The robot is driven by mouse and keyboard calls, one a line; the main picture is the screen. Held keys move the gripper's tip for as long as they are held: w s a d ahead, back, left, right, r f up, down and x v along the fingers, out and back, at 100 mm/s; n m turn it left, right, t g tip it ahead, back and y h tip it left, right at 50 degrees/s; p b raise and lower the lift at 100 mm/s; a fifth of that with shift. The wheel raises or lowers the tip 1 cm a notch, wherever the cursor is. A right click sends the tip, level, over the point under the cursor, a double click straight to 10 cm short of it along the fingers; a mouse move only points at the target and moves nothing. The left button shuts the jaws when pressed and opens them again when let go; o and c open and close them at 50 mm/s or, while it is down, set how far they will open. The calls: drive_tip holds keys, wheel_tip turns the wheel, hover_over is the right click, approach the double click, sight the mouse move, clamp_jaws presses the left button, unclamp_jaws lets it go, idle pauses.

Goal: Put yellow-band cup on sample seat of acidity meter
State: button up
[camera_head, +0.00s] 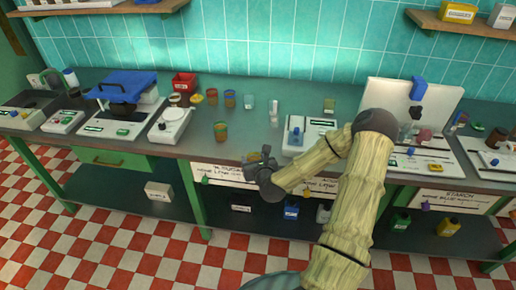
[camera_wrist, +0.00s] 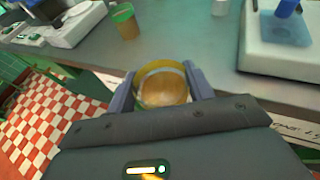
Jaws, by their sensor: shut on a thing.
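My gripper (camera_wrist: 160,82) is shut on a cup with a yellow band (camera_wrist: 164,92), seen from above with amber contents. A white instrument with a blue upright part and a pale blue patch (camera_head: 308,134) stands on the bench to the right of my gripper. It also shows at the upper right of the wrist view (camera_wrist: 283,38). I cannot read its label, so I cannot tell if it is the acidity meter.
A green-banded amber cup (camera_head: 221,131) stands on the bench left of my gripper. Other cups (camera_head: 229,98) stand farther back, near a clear glass (camera_head: 274,106). A white scale (camera_head: 170,124) is at left, and a white panel (camera_head: 412,100) stands at right.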

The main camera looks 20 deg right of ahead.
drive_tip(key=s+a+f+y, duration=0.1)
drive_tip(key=s+a+f, duration=0.4)
drive_tip(key=f, duration=0.4)
drive_tip(key=s+a+f+n+y, duration=0.1)
drive_tip(key=s+a+f, duration=0.5)
drive_tip(key=a+f, duration=0.2)
drive_tip(key=shift+s+f+p, duration=0.15)
drive_tip(key=shift+f+p, duration=0.25)
drive_tip(key=shift+f, duration=0.5)
